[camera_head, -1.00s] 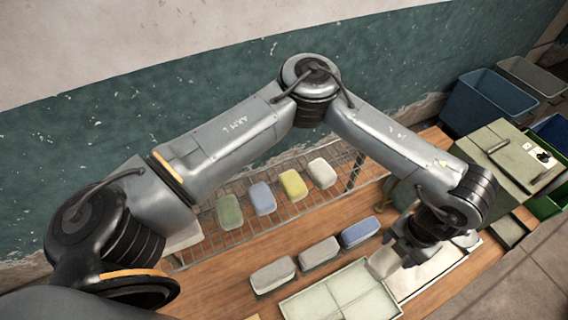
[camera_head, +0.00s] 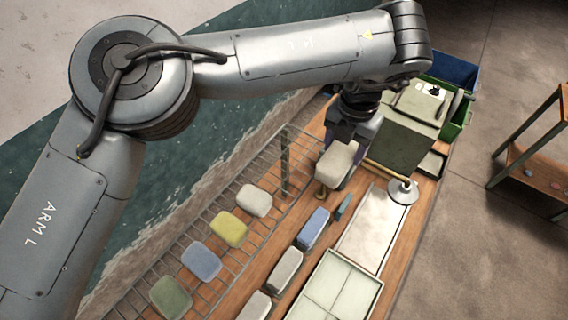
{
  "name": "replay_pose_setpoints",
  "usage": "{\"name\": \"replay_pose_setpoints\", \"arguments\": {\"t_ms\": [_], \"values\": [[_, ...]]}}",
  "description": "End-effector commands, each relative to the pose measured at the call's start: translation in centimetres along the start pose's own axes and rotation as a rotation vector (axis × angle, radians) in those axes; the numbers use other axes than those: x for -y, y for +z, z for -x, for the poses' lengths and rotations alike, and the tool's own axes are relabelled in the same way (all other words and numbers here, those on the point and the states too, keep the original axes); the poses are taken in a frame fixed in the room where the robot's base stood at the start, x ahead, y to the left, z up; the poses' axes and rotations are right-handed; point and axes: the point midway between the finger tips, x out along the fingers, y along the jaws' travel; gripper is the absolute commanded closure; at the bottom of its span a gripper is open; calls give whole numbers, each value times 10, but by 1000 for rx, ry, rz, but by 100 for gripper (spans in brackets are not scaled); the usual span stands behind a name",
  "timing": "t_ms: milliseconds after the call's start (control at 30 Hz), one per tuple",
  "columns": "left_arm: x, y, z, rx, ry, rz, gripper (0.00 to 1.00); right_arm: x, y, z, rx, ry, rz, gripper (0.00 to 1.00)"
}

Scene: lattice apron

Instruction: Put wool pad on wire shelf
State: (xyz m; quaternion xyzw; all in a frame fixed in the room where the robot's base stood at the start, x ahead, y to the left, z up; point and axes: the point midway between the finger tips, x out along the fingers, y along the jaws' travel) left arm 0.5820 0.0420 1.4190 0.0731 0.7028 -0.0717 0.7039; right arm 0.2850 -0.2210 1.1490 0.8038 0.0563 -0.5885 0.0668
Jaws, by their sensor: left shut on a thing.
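My left gripper (camera_head: 352,138) is shut on a pale grey-cream pad, which I take to be the wool pad (camera_head: 337,165). It holds the pad above the wooden bench, near the far end of the wire shelf (camera_head: 262,160). The fingertips are partly hidden by the pad and the wrist. The wire shelf runs along the wall and carries a green pad (camera_head: 170,297), a blue pad (camera_head: 201,261), a yellow pad (camera_head: 229,230) and a cream pad (camera_head: 254,200) in a row. My right gripper is not in view.
On the bench, a blue block (camera_head: 313,228) and grey blocks (camera_head: 285,270) stand in a row beside a pale green divided tray (camera_head: 340,285). A white panel (camera_head: 372,232) and a round metal piece (camera_head: 403,191) lie nearby. A green box (camera_head: 395,145) stands behind.

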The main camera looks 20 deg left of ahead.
Motion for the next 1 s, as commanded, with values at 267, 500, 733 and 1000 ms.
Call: {"name": "replay_pose_setpoints", "arguments": {"t_ms": [267, 500, 733, 1000], "values": [[-58, -4, -31, -3, -1, 4, 67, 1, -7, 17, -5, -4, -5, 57], [-91, -5, -53, 0, -1, 2, 67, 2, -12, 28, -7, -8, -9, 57], [-99, -6, -62, -1, 0, 1, 67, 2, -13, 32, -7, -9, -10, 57], [-98, -6, -92, -2, 1, 0, 67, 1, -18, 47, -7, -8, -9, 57]]}}
